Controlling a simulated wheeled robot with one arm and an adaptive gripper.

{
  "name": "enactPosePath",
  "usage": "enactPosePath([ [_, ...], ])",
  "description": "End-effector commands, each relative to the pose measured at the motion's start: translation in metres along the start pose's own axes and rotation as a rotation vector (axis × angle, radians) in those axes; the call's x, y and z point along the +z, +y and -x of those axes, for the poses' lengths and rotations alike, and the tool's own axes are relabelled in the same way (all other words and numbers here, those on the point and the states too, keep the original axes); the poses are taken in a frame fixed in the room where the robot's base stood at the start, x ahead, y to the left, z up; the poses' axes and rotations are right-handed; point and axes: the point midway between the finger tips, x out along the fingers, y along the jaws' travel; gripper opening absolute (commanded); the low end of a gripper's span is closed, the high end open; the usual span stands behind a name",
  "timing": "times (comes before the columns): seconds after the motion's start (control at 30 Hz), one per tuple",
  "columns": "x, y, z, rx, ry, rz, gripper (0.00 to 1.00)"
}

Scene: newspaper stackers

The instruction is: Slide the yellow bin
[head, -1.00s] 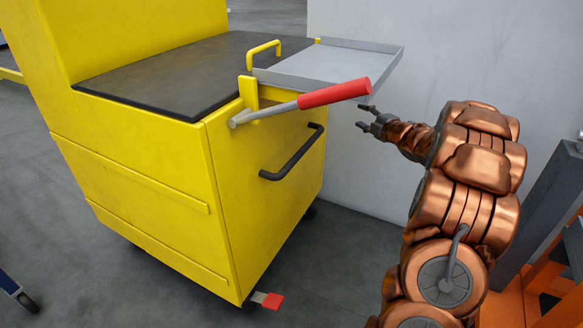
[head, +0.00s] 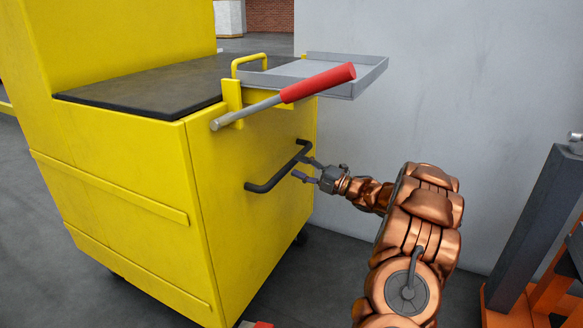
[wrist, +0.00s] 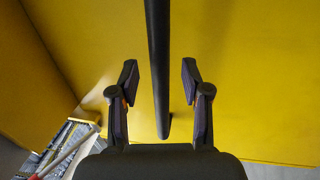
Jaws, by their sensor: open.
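The yellow bin (head: 120,190) is a large wheeled cart that fills the left of the head view. A black bar handle (head: 268,183) is fixed to its right side face. My gripper (head: 303,170) is open at that handle. In the wrist view the black handle (wrist: 158,60) runs between the two spread fingers of my gripper (wrist: 160,80), apart from both. The bin's yellow wall (wrist: 260,90) lies behind the handle.
A grey tray (head: 345,75) sticks out from the bin's top right, above my arm. A grey wall (head: 450,100) stands behind. An orange and dark frame (head: 530,240) stands at the right. Grey floor shows between.

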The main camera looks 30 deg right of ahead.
Motion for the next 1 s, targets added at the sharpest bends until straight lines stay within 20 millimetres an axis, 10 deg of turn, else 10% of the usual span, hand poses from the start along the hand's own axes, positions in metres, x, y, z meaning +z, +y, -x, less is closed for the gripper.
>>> enactPosePath([
  [0.67, 0.0, -0.001, -0.033, 0.0, -0.001, -0.002, 0.47],
  [1.0, 0.0, -0.001, -0.033, -0.001, -0.002, -0.002, 0.12],
])
